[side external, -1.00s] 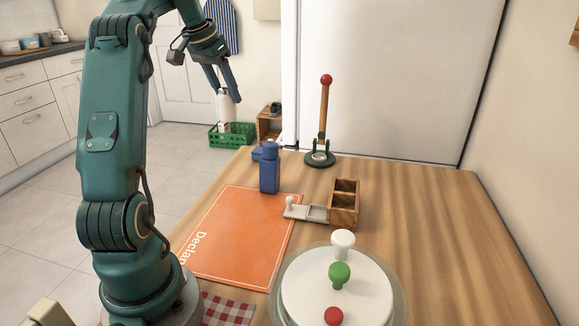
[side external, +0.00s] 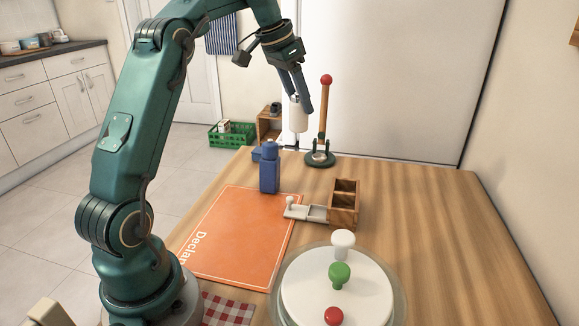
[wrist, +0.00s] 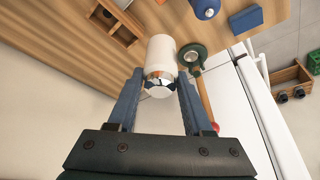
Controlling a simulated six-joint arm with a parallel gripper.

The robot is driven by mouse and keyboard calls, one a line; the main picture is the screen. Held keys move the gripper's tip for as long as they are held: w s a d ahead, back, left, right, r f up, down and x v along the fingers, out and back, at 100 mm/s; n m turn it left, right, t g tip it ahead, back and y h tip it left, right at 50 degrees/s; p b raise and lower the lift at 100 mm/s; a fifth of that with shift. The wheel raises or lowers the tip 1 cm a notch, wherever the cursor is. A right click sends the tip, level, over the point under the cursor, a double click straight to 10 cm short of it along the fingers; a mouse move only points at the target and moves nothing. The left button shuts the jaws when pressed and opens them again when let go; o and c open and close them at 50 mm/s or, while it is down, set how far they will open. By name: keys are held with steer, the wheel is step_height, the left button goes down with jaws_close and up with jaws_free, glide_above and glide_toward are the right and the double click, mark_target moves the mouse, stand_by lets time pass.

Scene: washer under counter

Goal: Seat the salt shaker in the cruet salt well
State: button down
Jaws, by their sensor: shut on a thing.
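The salt shaker is a white cylinder (side external: 298,118) with a shiny metal cap, clearest in the wrist view (wrist: 160,58). My gripper (side external: 301,104) is shut on its capped upper end; the fingers flank it in the wrist view (wrist: 158,82). The shaker hangs roughly upright in the air, above the far part of the table. The cruet looks to be the small wooden box (side external: 344,186) with two open compartments, also in the wrist view (wrist: 117,38). The shaker is well apart from it, beyond it in the side view. I cannot tell which compartment is the salt well.
A blue bottle (side external: 269,170) stands left of the box. A grey tray with a knob (side external: 313,214) touches the box. A red-topped post (side external: 324,110) rises close right of the shaker. An orange mat (side external: 240,235) and a knobbed white disc (side external: 300,290) lie nearer. The right side is clear.

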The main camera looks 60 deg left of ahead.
mark_target(300, 116)
steer(key=shift+f, duration=1.75)
steer(key=shift+w+d+f, duration=0.1)
steer(key=shift+f, duration=0.15)
steer(key=shift+w+d+f, duration=1.2)
steer(key=shift+d+f, duration=0.25)
steer(key=shift+f, duration=0.35)
steer(key=shift+w+d+f, duration=1.2)
steer(key=shift+d+f, duration=0.25)
steer(key=shift+f, duration=0.4)
steer(key=shift+w+d+f, duration=1.2)
steer(key=shift+d+f, duration=0.25)
steer(key=shift+f, duration=0.35)
steer(key=shift+f, duration=0.1)
steer(key=shift+c, duration=1.6)
jaws_free()
